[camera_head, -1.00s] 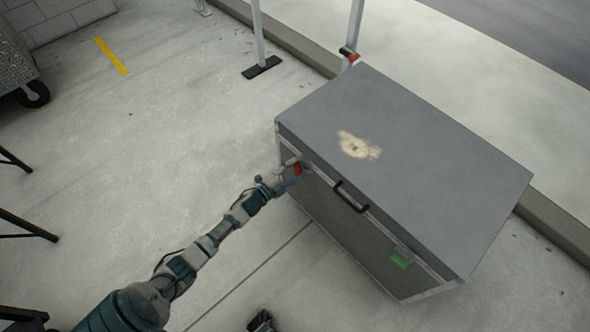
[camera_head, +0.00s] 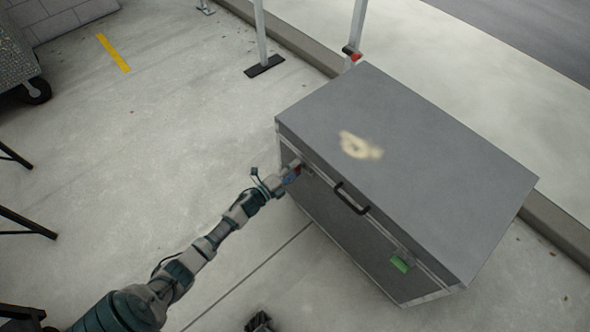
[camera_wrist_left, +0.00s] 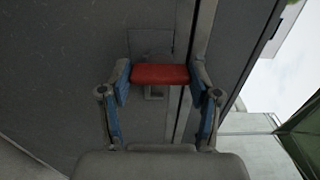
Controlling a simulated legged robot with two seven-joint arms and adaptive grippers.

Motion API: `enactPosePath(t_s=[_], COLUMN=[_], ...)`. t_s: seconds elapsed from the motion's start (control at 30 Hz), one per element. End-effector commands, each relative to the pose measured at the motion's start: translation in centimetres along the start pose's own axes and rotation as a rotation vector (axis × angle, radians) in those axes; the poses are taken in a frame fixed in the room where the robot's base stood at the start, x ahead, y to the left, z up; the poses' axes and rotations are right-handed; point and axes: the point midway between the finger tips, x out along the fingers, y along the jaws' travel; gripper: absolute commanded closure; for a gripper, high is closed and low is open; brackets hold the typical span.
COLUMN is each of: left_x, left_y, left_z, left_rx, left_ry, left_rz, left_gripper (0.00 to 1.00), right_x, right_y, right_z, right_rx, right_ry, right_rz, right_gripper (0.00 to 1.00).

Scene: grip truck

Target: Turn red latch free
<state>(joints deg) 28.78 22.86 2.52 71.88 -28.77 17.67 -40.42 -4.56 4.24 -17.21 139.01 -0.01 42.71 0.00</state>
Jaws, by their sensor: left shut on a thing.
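The grey case (camera_head: 410,170) stands on the floor with its lid closed. The red latch (camera_wrist_left: 160,75) is on its front face near the left end, beside the lid seam. My left gripper (camera_head: 292,174) is at this latch. In the left wrist view my left gripper (camera_wrist_left: 160,78) has a blue-padded finger at each end of the red latch, shut on it. In the head view the gripper hides most of the latch. A green latch (camera_head: 400,263) is near the front's right end.
A black handle (camera_head: 351,197) sits on the case front between the latches. Metal posts (camera_head: 260,35) stand behind the case by a kerb. A wheeled cart (camera_head: 25,70) is at the far left. The floor left of the case is mostly clear.

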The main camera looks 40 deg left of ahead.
Motion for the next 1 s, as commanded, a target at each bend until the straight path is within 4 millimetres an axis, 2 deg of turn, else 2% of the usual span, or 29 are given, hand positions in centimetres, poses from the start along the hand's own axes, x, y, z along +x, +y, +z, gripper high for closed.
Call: enactPosePath(t_s=[0.03, 0.27, 0.3, 0.37, 0.77, 0.87, 1.0], left_x=[-0.4, -0.4, -0.4, -0.4, -0.7, -2.0, -5.1], left_y=[0.9, 1.0, 1.0, 0.9, 0.3, 0.3, 0.5], left_z=[0.0, 0.0, 0.0, 0.0, 0.0, 0.0, 0.0], left_rx=[0.003, 0.003, 0.002, 0.002, 0.002, 0.002, 0.002], left_ry=[-0.003, -0.002, -0.002, -0.002, 0.000, 0.000, 0.000], left_rz=[0.017, 0.017, 0.017, 0.016, 0.005, 0.006, 0.008], left_gripper=[0.72, 0.72, 0.28, 0.13, 0.12, 0.12, 0.12], right_x=[-0.1, -0.1, -0.1, -0.1, -0.1, -0.1, -0.1], right_y=[0.0, 0.0, 0.0, 0.0, 0.0, 0.0, 0.0], right_z=[0.1, 0.1, 0.1, 0.1, -0.3, -0.3, -0.3], right_rx=[0.000, 0.000, 0.000, 0.000, -0.001, 0.000, 0.000], right_ry=[-0.002, -0.002, -0.002, -0.002, 0.003, 0.003, 0.002], right_rz=[0.001, 0.001, 0.001, 0.001, -0.001, 0.000, 0.000], right_gripper=[0.60, 0.60, 0.60, 0.60, 0.60, 0.60, 0.60])
